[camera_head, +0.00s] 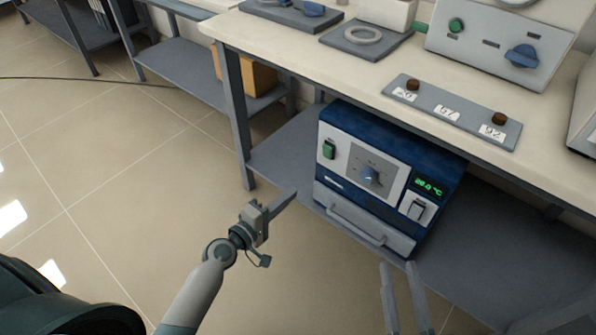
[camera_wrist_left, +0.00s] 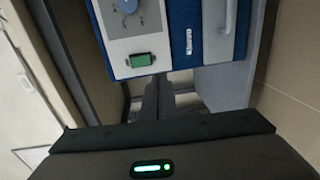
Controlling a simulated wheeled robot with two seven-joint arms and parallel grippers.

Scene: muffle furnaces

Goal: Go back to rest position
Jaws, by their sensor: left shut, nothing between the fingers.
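My left gripper (camera_head: 287,203) is in front of the left part of the blue furnace (camera_head: 400,137), with its fingers closed together and nothing between them. In the left wrist view, its dark fingers (camera_wrist_left: 160,97) point towards the gap beside the furnace (camera_wrist_left: 180,40), which appears turned on its side. My right gripper (camera_head: 401,268) is at the bottom edge of the head view, in front of the furnace's right part. Its two fingers stand apart with nothing between them. The rest of it is out of the frame.
The furnace stands on the lower shelf (camera_head: 490,235) of a bench, its drawer handle (camera_head: 357,222) facing me. The benchtop (camera_head: 290,40) holds a grey panel with labels (camera_head: 450,111) and a control box (camera_head: 495,45). A bench leg (camera_head: 236,120) stands left. Open tiled floor (camera_head: 110,170) lies left.

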